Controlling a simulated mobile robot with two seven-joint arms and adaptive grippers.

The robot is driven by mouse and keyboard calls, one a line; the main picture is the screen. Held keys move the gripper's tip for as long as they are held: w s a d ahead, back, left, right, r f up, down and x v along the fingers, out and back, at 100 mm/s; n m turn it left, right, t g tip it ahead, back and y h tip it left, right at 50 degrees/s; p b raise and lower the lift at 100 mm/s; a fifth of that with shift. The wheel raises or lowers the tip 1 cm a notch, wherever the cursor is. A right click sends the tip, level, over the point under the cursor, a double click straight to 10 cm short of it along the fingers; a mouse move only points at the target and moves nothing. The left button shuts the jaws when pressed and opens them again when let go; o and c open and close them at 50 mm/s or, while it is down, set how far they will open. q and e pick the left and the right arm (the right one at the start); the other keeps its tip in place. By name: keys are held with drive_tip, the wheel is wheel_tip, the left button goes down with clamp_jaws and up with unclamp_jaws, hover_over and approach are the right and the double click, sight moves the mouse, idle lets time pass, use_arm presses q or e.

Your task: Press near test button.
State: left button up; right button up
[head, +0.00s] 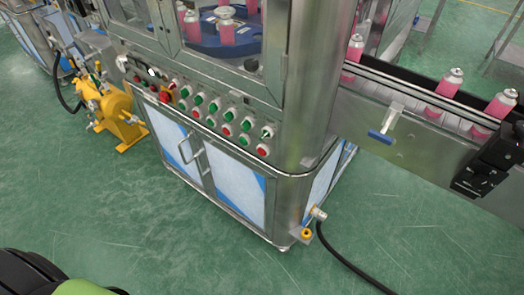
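The control panel (205,113) slopes across the front of the steel machine in the head view. It carries two rows of round green and red buttons. A green button (248,122) and a red button (263,150) are towards its right end. A larger red knob on a yellow base (165,97) is towards its left. I cannot read any label, so I cannot tell which one is the near test button. I cannot make out either of my grippers. A black and green part, probably mine, shows at the bottom left corner, well apart from the panel.
A conveyor (390,140) with pink cans (442,82) runs to the right, with a blue-handled lever (380,138) and a black device (485,170) on its side. A yellow pump (115,115) stands at left. A black hose (345,262) lies on clear green floor.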

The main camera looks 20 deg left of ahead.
use_arm(q)
clamp_jaws()
drive_tip(key=shift+a, duration=0.1)
idle(0.9)
